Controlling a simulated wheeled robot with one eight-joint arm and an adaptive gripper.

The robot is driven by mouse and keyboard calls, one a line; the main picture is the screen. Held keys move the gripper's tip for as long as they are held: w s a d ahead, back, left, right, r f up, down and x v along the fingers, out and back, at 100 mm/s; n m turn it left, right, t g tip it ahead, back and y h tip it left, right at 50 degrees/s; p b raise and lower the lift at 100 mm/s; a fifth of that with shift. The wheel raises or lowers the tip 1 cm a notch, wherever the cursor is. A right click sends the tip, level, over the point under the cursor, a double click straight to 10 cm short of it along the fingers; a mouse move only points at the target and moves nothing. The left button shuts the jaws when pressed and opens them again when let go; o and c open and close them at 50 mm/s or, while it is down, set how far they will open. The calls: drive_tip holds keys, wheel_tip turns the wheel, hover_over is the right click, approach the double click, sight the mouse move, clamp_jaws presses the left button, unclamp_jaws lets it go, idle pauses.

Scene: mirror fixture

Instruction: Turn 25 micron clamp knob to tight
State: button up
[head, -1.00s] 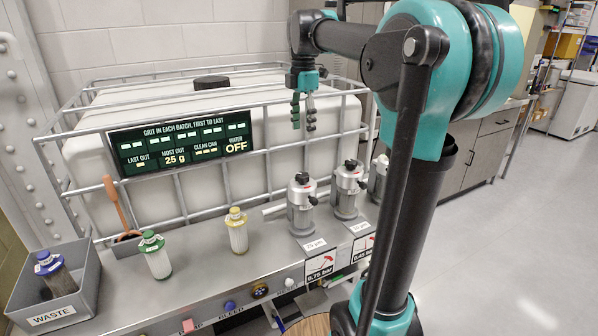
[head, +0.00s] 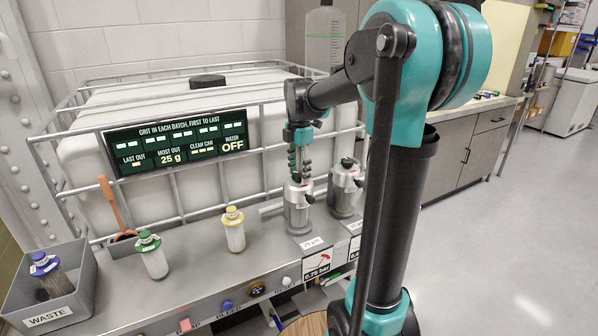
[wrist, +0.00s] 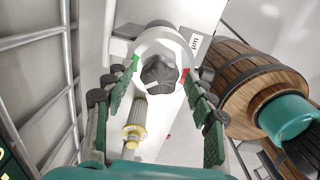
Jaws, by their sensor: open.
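The 25 micron clamp knob is a dark lobed knob on top of a grey metal housing (head: 297,212), with a "25 µm" label in front. In the wrist view the knob (wrist: 160,75) sits between the two finger pads, a little ahead of them. Green and red marks flank it on the pale collar. I cannot tell which way the knob is set. My gripper (head: 299,165) points down just above the knob, open, with its fingers (wrist: 160,110) on both sides of it and a gap showing on each side. In the head view the fingers partly hide the knob.
A second clamp housing (head: 343,192) stands close to the right. A yellow-capped canister (head: 233,229) and a green-capped one (head: 151,255) stand left on the bench. A waste bin (head: 55,290) is at far left. The caged tank (head: 190,150) stands behind.

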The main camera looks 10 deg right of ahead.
drive_tip(key=c, duration=1.2)
drive_tip(key=shift+o, duration=0.2)
drive_tip(key=shift+m, duration=0.3)
drive_tip(key=m, duration=0.3)
drive_tip(key=shift+m, duration=2)
drive_tip(key=o, duration=1.2)
drive_tip(key=shift+c, duration=0.2)
